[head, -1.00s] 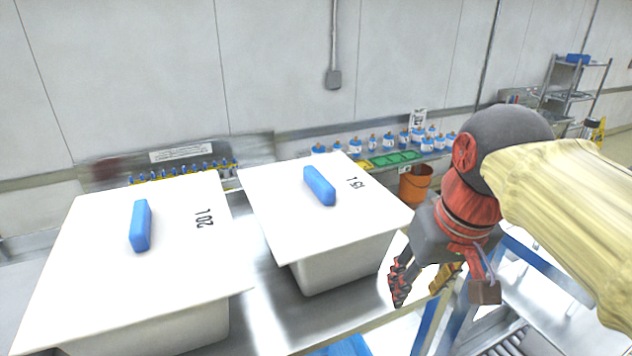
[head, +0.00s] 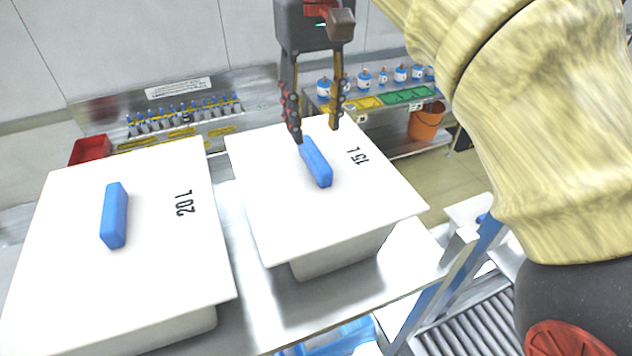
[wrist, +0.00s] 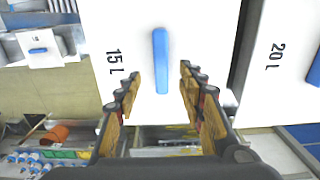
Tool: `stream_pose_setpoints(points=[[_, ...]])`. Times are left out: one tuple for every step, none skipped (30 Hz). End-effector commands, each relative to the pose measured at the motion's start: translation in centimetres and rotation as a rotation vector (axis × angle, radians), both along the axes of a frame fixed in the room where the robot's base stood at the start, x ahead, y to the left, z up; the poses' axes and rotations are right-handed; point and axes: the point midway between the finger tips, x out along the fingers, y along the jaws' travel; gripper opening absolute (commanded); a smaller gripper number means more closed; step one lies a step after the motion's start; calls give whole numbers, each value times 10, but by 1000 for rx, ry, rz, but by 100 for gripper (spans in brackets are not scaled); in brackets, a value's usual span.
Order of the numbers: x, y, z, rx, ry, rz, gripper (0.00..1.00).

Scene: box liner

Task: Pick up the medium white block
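The white block marked 15 L (head: 262,208) is a tub with a flat white lid and a blue bar handle (head: 317,163). It also shows in the wrist view (wrist: 205,22), its handle (wrist: 160,62) upright in the picture. My gripper (head: 314,124) is open and empty, pointing down at the handle's far end. In the wrist view the fingers (wrist: 160,76) lie either side of the handle's near end, with gaps on both sides. I cannot tell their exact height above the lid. A larger white block marked 20 L (head: 160,285) stands to the left with its own blue handle.
A smaller white lid with a blue handle (wrist: 38,50) shows in the wrist view. Behind are a steel counter with several blue-labelled bottles (head: 364,78), a red bin (head: 90,149) and an orange bucket (head: 426,121). A roller conveyor (head: 470,318) is at lower right.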

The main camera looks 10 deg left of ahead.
Motion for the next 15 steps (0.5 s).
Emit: stream_pose_setpoints(points=[[-1, 0, -6, -1, 2, 0, 39], [-1, -1, -9, -1, 2, 0, 39], [-1, -1, -13, -1, 1, 0, 39], [-1, -1, -16, -1, 1, 0, 39], [-1, -1, -19, -1, 1, -1, 39], [-1, -1, -22, -1, 2, -1, 39], [-1, 0, -26, -1, 2, -1, 39], [-1, 0, -29, -1, 2, -1, 39], [-1, 0, -34, -1, 2, -1, 39], [-1, 0, -39, -1, 2, -1, 39], [-1, 1, -43, -2, 3, -1, 39], [-2, 1, -49, -1, 2, -1, 39], [-1, 1, -53, -1, 1, -1, 39], [-1, 1, -57, -1, 1, -1, 39], [-1, 1, -62, 0, 0, -1, 39]])
